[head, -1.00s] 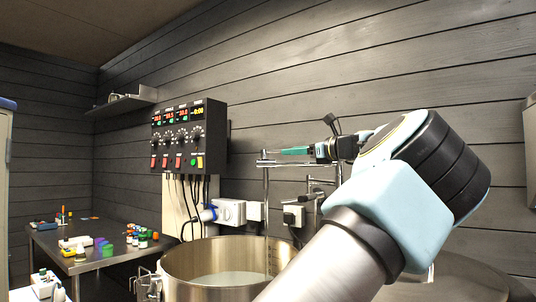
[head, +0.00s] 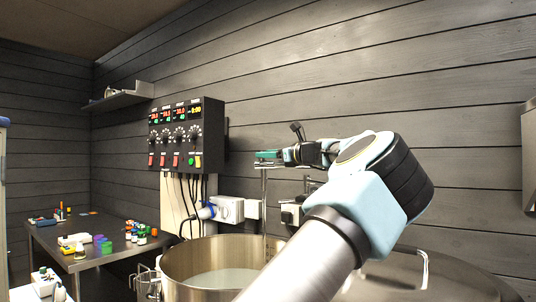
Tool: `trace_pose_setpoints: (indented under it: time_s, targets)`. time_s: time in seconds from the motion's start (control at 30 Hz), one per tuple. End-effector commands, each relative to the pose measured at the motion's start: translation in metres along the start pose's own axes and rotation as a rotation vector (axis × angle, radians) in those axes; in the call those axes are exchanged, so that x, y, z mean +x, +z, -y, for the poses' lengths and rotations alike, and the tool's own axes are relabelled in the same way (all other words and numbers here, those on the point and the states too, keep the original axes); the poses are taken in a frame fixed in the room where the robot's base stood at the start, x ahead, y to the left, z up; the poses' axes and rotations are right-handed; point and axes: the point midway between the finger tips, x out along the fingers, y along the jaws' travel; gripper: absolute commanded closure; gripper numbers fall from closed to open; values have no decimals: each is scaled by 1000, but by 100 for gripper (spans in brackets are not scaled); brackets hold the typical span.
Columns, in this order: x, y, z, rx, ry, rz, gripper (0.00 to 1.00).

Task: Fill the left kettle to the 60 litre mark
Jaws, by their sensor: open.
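The left kettle (head: 205,250) is a wide, open steel pot at the bottom of the head view. Pale liquid (head: 222,279) lies low inside it; its level against any marks cannot be read. A thin upright metal pipe (head: 264,205) stands at the kettle's back right, and its top is hidden behind my gripper. My gripper (head: 266,157), with green fingertips, is at the pipe's top, above the kettle's back rim. It points left; I cannot tell whether it touches the pipe. No object shows held in it.
A lidded steel vessel (head: 450,280) stands at the lower right, partly behind my arm. A black control box (head: 186,135) with red displays, knobs and switches hangs on the wall. A side table (head: 60,240) at left holds small bottles and blocks. A wall socket (head: 230,209) has a blue plug.

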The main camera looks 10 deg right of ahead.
Motion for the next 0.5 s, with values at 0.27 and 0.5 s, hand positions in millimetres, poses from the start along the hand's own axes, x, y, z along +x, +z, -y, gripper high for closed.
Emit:
trace_pose_setpoints:
  time_s: [0.27,0.5]
  targets:
    - [0,0,0,0,0,0,78]
    - [0,0,0,0,0,0,100]
